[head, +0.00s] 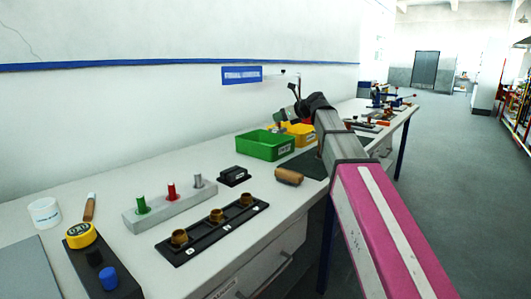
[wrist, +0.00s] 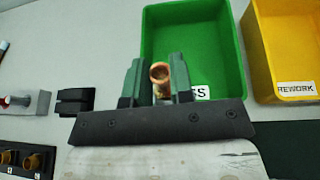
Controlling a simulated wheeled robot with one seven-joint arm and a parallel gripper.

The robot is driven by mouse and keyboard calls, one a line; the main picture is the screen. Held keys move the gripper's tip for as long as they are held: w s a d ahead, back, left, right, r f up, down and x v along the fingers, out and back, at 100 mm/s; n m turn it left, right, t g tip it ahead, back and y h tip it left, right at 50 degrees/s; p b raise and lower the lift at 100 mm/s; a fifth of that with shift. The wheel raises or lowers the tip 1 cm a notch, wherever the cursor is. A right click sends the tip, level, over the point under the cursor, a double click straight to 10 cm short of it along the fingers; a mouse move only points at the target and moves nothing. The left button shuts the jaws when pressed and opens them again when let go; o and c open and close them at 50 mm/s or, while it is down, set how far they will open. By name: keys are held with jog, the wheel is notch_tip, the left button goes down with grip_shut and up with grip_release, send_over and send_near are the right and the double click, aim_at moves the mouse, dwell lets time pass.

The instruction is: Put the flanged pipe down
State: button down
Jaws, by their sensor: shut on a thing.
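My gripper (wrist: 158,66) has green fingers that are shut on the flanged pipe (wrist: 160,74), a small copper-coloured piece with its round open end towards the wrist camera. In the wrist view the pipe appears in front of the green bin (wrist: 207,25), whose label is partly covered by a finger. In the head view my gripper (head: 281,116) is raised above the back of the bench, over the green bin (head: 265,146). I cannot make out the pipe clearly there. Its height above the bin is hard to tell.
A yellow bin (wrist: 285,50) labelled REWORK stands right of the green one. A black rack (head: 212,232) holds three brass-coloured pieces. A grey block (head: 171,209) carries green, red and grey pegs. A brown cylinder (head: 289,177) and small black block (head: 234,176) lie near the bins.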

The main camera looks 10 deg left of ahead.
aim_at(276, 129)
jog(key=w+a, duration=0.3)
jog(key=a, duration=1.7)
jog(key=shift+m+t, duration=0.3)
jog(key=shift+m, duration=0.1)
jog(key=shift+w+d+f, duration=1.35)
jog(key=shift+f, duration=0.55)
jog(key=shift+w+d+f, duration=1.3)
jog(key=shift+d+f, duration=0.05)
jog(key=shift+f, duration=0.5)
jog(key=shift+w+d+f, duration=1.35)
jog(key=shift+f, duration=0.55)
jog(key=c, duration=1)
grip_release()
jog(key=shift+f, duration=0.15)
jog(key=shift+r, duration=0.2)
jog(key=v, duration=1.2)
jog(key=shift+s+a+r, duration=0.1)
jog(key=shift+r, duration=0.1)
